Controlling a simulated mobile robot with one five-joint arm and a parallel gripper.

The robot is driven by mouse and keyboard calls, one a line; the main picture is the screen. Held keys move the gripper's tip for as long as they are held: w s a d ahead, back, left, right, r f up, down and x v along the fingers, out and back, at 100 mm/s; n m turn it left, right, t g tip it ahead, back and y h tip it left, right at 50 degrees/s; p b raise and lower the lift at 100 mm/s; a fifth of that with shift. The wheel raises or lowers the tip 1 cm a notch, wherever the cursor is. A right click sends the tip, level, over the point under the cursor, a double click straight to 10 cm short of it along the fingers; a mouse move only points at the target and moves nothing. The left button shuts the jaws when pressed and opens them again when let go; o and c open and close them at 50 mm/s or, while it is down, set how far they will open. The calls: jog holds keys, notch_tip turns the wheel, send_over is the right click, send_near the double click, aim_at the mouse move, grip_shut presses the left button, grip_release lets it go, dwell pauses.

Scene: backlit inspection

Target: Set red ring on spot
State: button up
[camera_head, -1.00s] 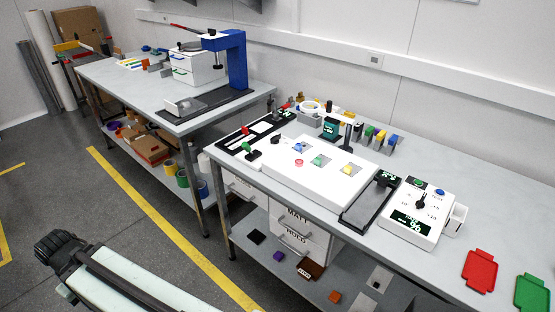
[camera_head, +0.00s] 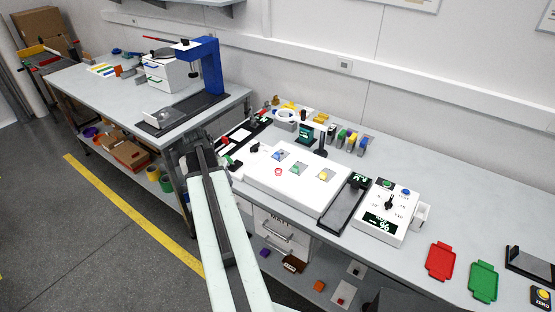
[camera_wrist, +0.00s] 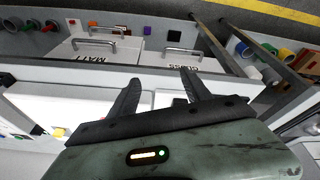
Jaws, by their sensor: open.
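The small red ring (camera_head: 278,172) lies on the left part of the white panel (camera_head: 309,196) on the right-hand bench. Blue, green and yellow pieces on grey patches sit behind and to the right of it. I cannot tell which mark is the spot. My arm reaches to the left end of this bench in the head view, left of the panel and apart from the ring. My gripper (camera_wrist: 160,76) is open with nothing between its fingers in the wrist view, above the bench's front edge and drawers. The ring is not clear in the wrist view.
A white device with a dial (camera_head: 387,213) stands right of the panel. A red tray (camera_head: 441,261) and a green tray (camera_head: 483,282) lie further right. A blue stand (camera_head: 207,66) is on the left bench. Several small blocks stand behind the panel.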

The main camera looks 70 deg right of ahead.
aim_at(279, 170)
jog(key=s+d+m, duration=0.2)
jog(key=s+d, duration=0.2)
jog(key=s, duration=0.1)
jog(key=s+d+r+m+g, duration=0.1)
jog(key=s+d, duration=0.4)
jog(key=s+d+r+m, duration=0.1)
jog(key=s+d+m, duration=0.1)
jog(key=s+d, duration=0.2)
jog(key=shift+s+d+r+m+h, duration=0.15)
jog(key=shift+s+m+h, duration=0.2)
jog(key=shift+s, duration=0.6)
jog(key=b+x, duration=0.5)
jog(key=shift+s+d, duration=0.25)
jog(key=shift+s, duration=0.15)
jog(key=shift+r, duration=0.15)
grip_shut()
